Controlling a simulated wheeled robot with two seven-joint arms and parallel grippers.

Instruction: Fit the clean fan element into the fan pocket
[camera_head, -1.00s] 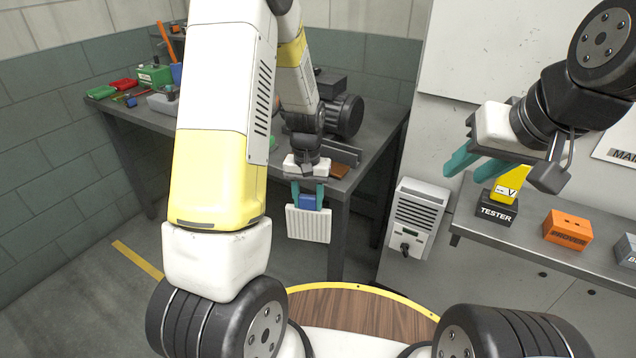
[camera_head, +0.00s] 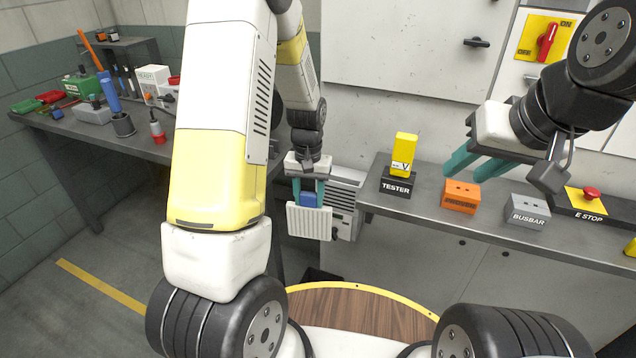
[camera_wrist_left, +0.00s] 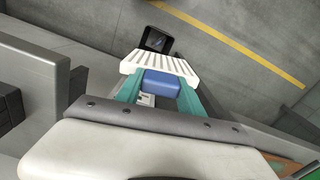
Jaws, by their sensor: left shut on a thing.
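The fan element, a white ribbed panel (camera_head: 309,222) with a blue block (camera_head: 308,199), hangs from my left gripper (camera_head: 308,193), which is shut on the blue block. In the left wrist view the ribbed panel (camera_wrist_left: 160,66) and the blue block (camera_wrist_left: 160,84) sit between the teal fingers. My right gripper (camera_head: 474,166) is open and empty at the upper right, in front of the shelf. A pale louvred unit (camera_head: 346,186) on the wall stands behind the held element and is partly covered by it. I cannot make out a fan pocket for certain.
A grey shelf (camera_head: 420,205) on the right carries a yellow tester (camera_head: 404,155), an orange block (camera_head: 461,196), a BUSBAR block (camera_head: 527,211) and an E STOP (camera_head: 591,193). A cluttered workbench (camera_head: 140,148) stands at the left. A red switch (camera_head: 547,41) is on the wall.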

